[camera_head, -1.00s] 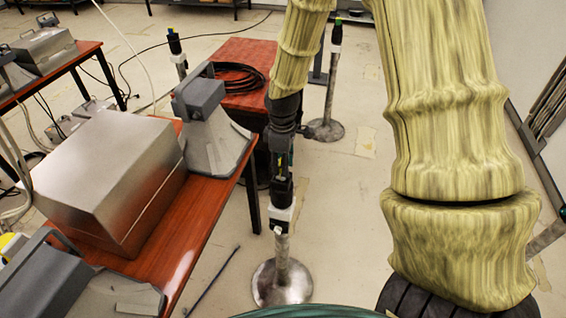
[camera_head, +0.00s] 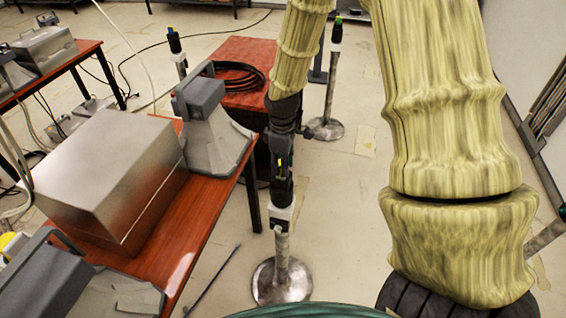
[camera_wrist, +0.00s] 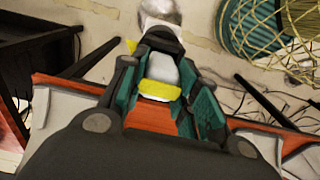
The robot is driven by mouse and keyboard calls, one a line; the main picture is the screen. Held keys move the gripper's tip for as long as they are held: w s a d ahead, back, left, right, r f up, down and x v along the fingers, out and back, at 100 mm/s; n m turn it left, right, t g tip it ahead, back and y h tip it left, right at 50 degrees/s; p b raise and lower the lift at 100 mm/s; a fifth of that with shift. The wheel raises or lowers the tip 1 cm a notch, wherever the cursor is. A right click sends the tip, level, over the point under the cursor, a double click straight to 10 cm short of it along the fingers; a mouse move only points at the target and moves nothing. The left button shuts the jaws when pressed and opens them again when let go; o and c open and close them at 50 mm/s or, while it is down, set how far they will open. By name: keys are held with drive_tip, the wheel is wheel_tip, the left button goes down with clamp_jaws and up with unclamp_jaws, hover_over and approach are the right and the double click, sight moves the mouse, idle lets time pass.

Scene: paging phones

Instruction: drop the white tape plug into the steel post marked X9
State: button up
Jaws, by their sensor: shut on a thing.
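My gripper (camera_wrist: 160,78) is shut on a pale plug. In the wrist view the plug (camera_wrist: 163,69) shows a white rounded part and a yellow band between the teal fingers. In the head view my gripper (camera_head: 281,192) points down over a steel post (camera_head: 282,250) with a round base. A white collar (camera_head: 283,213) shows between the fingers and the post; I cannot tell whether it belongs to the plug or the post, or whether the plug is inside. The X9 mark is not readable on any post.
Two other posts with dark-topped plugs stand behind, one at the left (camera_head: 174,46) and one at the right (camera_head: 334,75). A red-brown table (camera_head: 190,235) with a metal box (camera_head: 105,180) and a grey device (camera_head: 205,120) stands left of the post. A red crate (camera_head: 240,55) is behind.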

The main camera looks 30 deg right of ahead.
drive_tip(key=shift+f, duration=0.55)
drive_tip(key=o, duration=0.7)
drive_tip(key=shift+o, duration=0.2)
drive_tip(key=shift+r+p, duration=4.45)
drive_tip(key=shift+r, duration=1.05)
